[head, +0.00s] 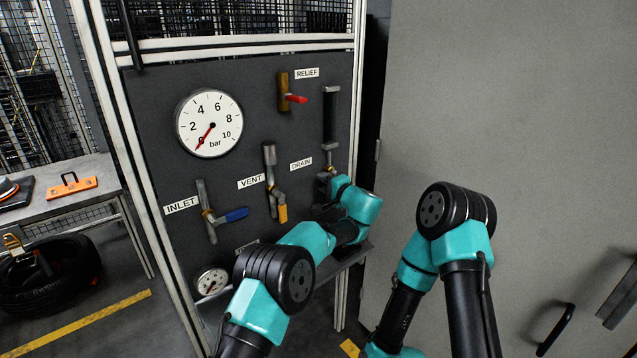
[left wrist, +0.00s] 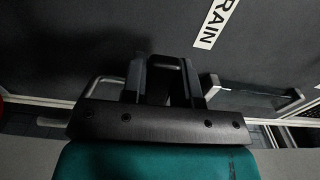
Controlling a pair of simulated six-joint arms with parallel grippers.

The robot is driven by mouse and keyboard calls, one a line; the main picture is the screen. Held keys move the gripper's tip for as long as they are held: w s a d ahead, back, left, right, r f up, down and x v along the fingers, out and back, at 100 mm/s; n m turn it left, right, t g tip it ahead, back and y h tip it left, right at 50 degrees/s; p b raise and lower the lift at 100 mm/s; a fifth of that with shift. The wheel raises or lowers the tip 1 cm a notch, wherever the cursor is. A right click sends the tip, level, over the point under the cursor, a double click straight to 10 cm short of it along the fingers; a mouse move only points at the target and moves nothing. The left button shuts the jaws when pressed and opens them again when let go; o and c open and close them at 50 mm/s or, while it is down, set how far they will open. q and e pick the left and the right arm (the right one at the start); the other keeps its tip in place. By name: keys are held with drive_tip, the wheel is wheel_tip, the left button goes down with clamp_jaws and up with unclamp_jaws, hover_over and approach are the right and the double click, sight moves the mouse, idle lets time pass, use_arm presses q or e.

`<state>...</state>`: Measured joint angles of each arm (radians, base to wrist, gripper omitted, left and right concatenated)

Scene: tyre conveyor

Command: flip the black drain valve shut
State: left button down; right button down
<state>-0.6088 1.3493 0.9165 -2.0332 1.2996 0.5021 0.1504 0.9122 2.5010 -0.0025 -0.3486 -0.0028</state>
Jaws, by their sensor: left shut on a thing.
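The drain valve's brass body (head: 330,169) is below the DRAIN pipe on the dark panel, right of the DRAIN label (head: 301,164). My left gripper (head: 323,190) is at the panel just below this body and covers most of the black handle. In the left wrist view my left gripper (left wrist: 163,80) has its two fingers around a dark part, and I take it to be shut on the black handle. The handle's exact angle is hard to tell, dark against dark. My right arm stands to the right of the panel, and its gripper is not seen.
The vent valve's yellow handle (head: 282,213) hangs close left of my left gripper. The inlet valve's blue handle (head: 236,215) and the relief valve's red handle (head: 297,98) are farther off. The large gauge (head: 209,124) reads near 0.

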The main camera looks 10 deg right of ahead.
use_arm(q)
drive_tip(key=c, duration=0.9)
unclamp_jaws()
drive_tip(key=shift+s, duration=0.1)
drive_tip(key=v, duration=1.2)
